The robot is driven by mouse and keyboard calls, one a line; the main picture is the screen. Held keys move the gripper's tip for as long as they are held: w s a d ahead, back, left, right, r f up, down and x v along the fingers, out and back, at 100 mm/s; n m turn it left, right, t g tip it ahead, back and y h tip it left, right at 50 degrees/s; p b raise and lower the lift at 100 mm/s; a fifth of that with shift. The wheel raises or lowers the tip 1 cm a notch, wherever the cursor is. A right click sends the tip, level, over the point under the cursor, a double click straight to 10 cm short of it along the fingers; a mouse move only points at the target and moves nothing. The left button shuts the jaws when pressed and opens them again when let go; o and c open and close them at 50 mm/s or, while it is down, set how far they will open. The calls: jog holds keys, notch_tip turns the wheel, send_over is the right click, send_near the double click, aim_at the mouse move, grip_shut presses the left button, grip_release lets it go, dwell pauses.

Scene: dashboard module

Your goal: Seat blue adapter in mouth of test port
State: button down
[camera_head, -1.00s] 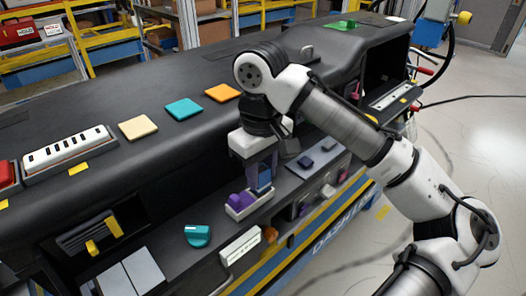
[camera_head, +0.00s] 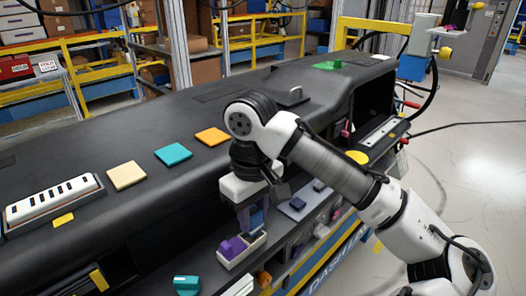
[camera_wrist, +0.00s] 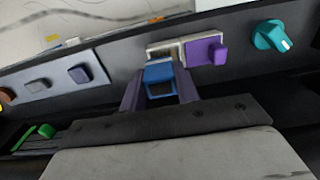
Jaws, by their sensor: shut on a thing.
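My gripper (camera_head: 252,218) is shut on the blue adapter (camera_wrist: 160,74), pointing down at the two-part white tray (camera_head: 228,263) on the dashboard's front ledge. The adapter also shows between the fingers in the head view (camera_head: 257,217). It is at the tray's right compartment in that view; I cannot tell whether it is in it or just above. A purple piece (camera_head: 233,247) sits in the other compartment, and shows in the wrist view (camera_wrist: 205,50). I cannot pick out the test port for certain.
A grey and blue box (camera_head: 420,45) with a yellow knob stands beyond the dashboard's far right end.

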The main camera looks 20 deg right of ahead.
jog(key=shift+s+a+r+p, duration=0.1)
jog(key=shift+s+p, duration=0.2)
jog(key=shift+s, duration=0.25)
jog(key=shift+p, duration=0.4)
jog(key=shift+a, duration=0.1)
jog(key=shift+s+a+r, duration=0.1)
jog(key=shift+a, duration=0.1)
dwell(0.3)
jog(key=shift+w+d+r+p, duration=0.1)
jog(key=shift+w+d+p, duration=0.1)
jog(key=shift+p, duration=0.1)
jog(key=shift+s+a, duration=0.1)
jog(key=shift+a, duration=0.05)
dwell(0.3)
jog(key=shift+f, duration=0.2)
jog(key=shift+r+p, duration=0.2)
jog(key=shift+p, duration=0.2)
